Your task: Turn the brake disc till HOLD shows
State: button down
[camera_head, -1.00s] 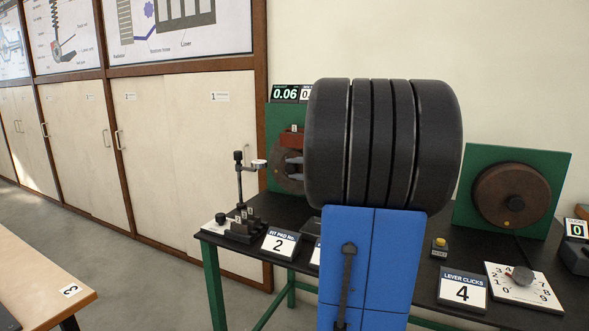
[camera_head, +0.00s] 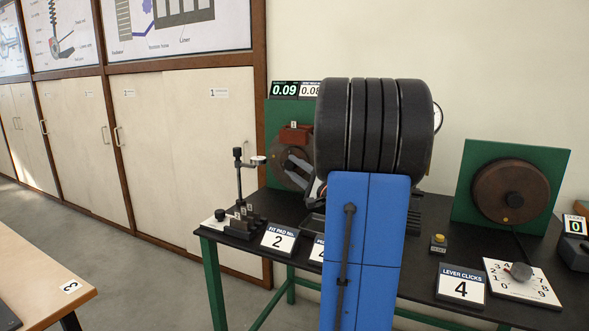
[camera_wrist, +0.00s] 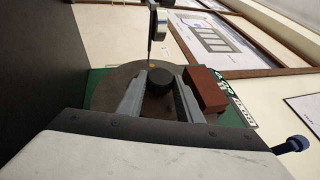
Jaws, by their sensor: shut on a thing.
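The brown brake disc (camera_head: 281,172) stands upright on a green board at the back left of the bench, with a red caliper block (camera_head: 294,133) at its top. It also fills the middle of the wrist view (camera_wrist: 112,88). My gripper (camera_wrist: 160,88) is shut on the dark round hub (camera_wrist: 158,80) at the disc's centre, one finger each side. A yellow dot (camera_wrist: 152,65) shows on the disc near the gauge tip. The display above the disc (camera_head: 285,89) reads 0.09; beside it a white panel (camera_head: 310,89) shows 0.08. I see no HOLD on them.
Cards FIT PAD No. 2 (camera_head: 279,240) and LEVER CLICKS 4 (camera_head: 461,287) stand along the front edge. Another brown disc (camera_head: 513,192) is at the right. My arm hides the bench middle.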

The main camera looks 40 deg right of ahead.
jog(key=shift+a+f, duration=0.1)
jog(key=c, duration=1.3)
grip_release()
jog(key=shift+o, duration=0.2)
